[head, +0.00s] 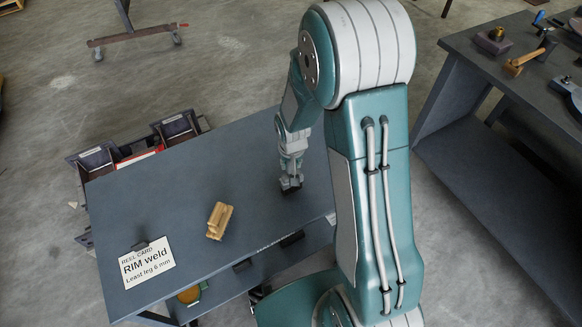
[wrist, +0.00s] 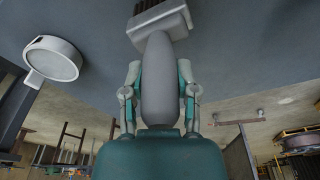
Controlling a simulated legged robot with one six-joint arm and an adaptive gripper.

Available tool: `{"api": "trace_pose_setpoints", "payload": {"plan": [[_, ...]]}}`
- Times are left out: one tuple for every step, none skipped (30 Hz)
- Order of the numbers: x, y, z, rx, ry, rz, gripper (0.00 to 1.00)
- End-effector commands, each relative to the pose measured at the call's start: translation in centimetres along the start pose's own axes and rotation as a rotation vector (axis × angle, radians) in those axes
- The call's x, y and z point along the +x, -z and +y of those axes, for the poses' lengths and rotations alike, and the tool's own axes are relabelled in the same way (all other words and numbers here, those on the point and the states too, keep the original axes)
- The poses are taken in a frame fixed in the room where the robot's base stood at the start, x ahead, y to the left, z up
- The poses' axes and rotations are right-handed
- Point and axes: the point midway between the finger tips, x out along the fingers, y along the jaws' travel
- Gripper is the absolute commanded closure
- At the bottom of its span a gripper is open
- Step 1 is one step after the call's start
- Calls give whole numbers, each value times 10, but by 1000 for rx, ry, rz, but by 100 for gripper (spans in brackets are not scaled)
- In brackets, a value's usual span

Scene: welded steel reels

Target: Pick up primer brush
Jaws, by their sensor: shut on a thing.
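My gripper (head: 291,180) is low over the right part of the grey table (head: 250,150) in the head view. In the wrist view, the two teal-grey fingers of my gripper (wrist: 158,72) are closed on either side of a brush (wrist: 158,85). The brush has a smooth grey handle, a pale wide collar and dark bristles pointing away from me. In the head view the brush cannot be clearly made out at the fingertips. I cannot tell whether the bristles touch the table.
A second bench (head: 470,40) with tools stands right. A pale round thing (wrist: 53,61) shows left in the wrist view.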

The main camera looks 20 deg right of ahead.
Motion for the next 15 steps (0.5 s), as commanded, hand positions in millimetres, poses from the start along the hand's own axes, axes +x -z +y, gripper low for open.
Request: {"api": "trace_pose_setpoints", "payload": {"plan": [[-8, 2, 0, 1, 1, 4, 100], [-13, 3, 0, 1, 1, 5, 100], [-20, 4, 0, 1, 2, 6, 100], [-26, 0, 0, 1, 1, 4, 100], [-30, -3, 1, 0, 1, 3, 100], [-38, -8, 2, 0, 1, 5, 100], [-43, -11, 3, 0, 1, 5, 100], [-49, -14, 4, 0, 1, 5, 100], [-57, -19, 5, -1, 1, 5, 100], [-63, -22, 5, -1, 2, 7, 100], [-68, -26, 6, -1, 1, 6, 100], [-76, -30, 7, -1, 1, 6, 100], [-81, -33, 8, -1, 1, 7, 100], [-86, -37, 8, -1, 1, 6, 100], [-92, -45, 10, -1, 1, 4, 100]]}}
